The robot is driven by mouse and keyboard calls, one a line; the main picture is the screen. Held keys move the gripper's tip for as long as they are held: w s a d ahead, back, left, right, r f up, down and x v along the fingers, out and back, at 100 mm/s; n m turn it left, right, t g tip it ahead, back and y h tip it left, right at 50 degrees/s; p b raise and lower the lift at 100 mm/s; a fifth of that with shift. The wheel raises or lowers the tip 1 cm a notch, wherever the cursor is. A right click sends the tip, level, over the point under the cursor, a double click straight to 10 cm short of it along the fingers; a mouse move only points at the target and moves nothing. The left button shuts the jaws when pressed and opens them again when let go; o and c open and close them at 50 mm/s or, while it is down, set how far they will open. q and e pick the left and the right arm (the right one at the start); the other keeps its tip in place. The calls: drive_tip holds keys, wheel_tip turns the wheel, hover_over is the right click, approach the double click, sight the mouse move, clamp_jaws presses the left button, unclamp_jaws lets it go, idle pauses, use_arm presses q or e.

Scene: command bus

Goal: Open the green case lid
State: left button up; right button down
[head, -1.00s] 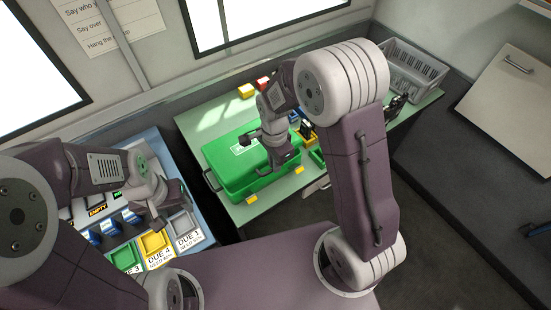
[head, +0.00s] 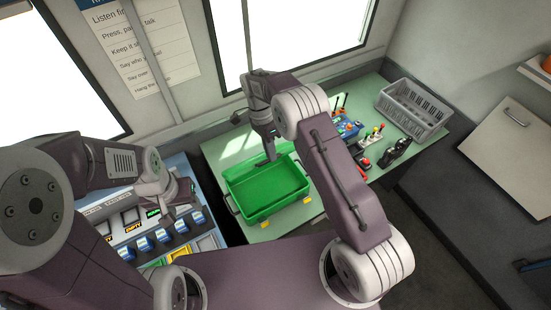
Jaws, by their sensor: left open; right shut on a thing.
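The green case (head: 270,212) stands on the pale green table with its lid up, and I see into its hollow inside. The raised green lid (head: 285,150) is at the back side of the case, partly hidden by my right arm. My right gripper (head: 266,158) is shut on the lid at that back edge; the exact contact is hard to see. Two yellow latches are at the case's front. My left gripper (head: 180,196) is open and empty over the blue panel, left of the case and apart from it.
The blue panel (head: 125,195) with labelled trays and blue blocks is at left. A grey basket (head: 412,108) stands at the table's back right. A blue box (head: 346,127), a black handset (head: 395,152) and small coloured items lie right of the case. A wall with windows is behind.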

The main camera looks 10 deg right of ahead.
drive_tip(key=shift+w+a+r, duration=0.25)
drive_tip(key=shift+w+r, duration=0.05)
drive_tip(key=shift+w, duration=0.35)
drive_tip(key=c, duration=1.8)
unclamp_jaws()
drive_tip(key=shift+o, duration=0.2)
drive_tip(key=shift+w, duration=0.15)
